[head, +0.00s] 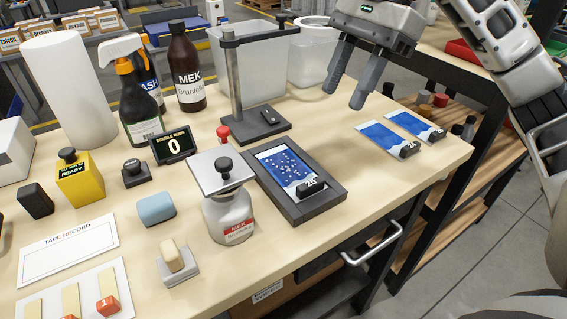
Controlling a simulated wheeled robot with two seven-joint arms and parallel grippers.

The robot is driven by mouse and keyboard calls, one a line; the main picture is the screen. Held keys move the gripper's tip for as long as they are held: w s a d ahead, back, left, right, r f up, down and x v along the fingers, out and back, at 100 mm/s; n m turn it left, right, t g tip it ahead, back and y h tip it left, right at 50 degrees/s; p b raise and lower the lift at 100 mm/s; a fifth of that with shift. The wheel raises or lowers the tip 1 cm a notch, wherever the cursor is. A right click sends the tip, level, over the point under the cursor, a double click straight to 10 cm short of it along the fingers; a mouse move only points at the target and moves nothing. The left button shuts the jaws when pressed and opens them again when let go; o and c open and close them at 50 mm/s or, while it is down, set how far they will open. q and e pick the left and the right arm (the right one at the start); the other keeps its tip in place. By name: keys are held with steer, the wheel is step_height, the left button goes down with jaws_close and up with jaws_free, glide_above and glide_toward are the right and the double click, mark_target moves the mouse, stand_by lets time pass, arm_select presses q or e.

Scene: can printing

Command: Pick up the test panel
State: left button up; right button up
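Several blue-and-white panels with black number tags lie on the wooden table. One speckled panel (278,163), its tag reading 25, lies in a dark grey tray (259,179) at the table's middle. Two plain panels lie side by side at the right: the nearer one (380,136) and the farther one (409,124), each with a black tag at its right end. My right gripper (343,98) is above the table, up and left of the two plain panels. Its fingers are apart, with nothing visible between them. My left gripper is not in view.
A dark stand (233,85) with an arm rises behind the tray. A glass MEK jar (229,214) stands left of the tray. A spray bottle (138,105) and a brown MEK bottle (187,78) stand at the back left. The table's right corner is clear.

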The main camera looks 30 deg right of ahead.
steer(key=b, duration=0.2)
glide_above(312, 183)
steer(key=d, duration=0.2)
steer(key=f, duration=0.9)
steer(key=shift+w+f, duration=0.25)
steer(key=shift+w, duration=0.05)
steer(key=x, duration=0.4)
steer(key=shift+s+d+f, duration=0.15)
steer(key=shift+d+f, duration=0.05)
steer(key=shift+d, duration=0.05)
steer(key=shift+a+f, duration=0.25)
steer(key=shift+f, duration=0.25)
jaws_close()
